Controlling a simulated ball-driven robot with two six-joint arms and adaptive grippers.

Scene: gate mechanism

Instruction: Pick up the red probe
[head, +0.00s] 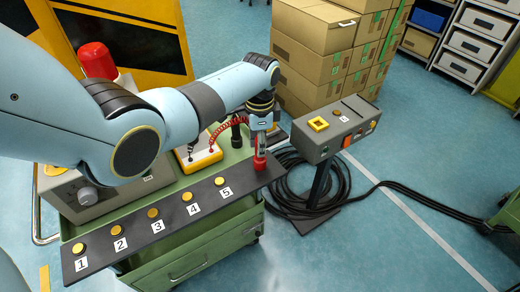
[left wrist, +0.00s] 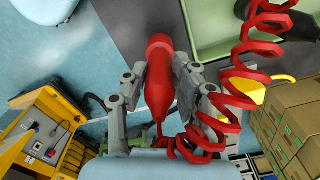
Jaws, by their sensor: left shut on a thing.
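The red probe (left wrist: 160,78) is a red rod with a thick body and a thinner tail. In the left wrist view it lies between the two grey fingers of my left gripper (left wrist: 161,88), which are shut on it. In the head view my left gripper (head: 261,138) points down and the probe (head: 259,162) hangs below it, near the right end of the dark numbered strip (head: 160,228). I cannot tell whether the probe's tip touches anything. A red coiled cord (left wrist: 243,85) runs beside the probe in the left wrist view. My right gripper is not in view.
A green cart (head: 190,262) carries the strip with several gold buttons. A yellow-edged meter (head: 204,160) sits behind it. A grey control box (head: 335,128) stands on a post to the right, with coiled black cable (head: 290,190) on the floor. Cardboard boxes (head: 310,55) are stacked behind.

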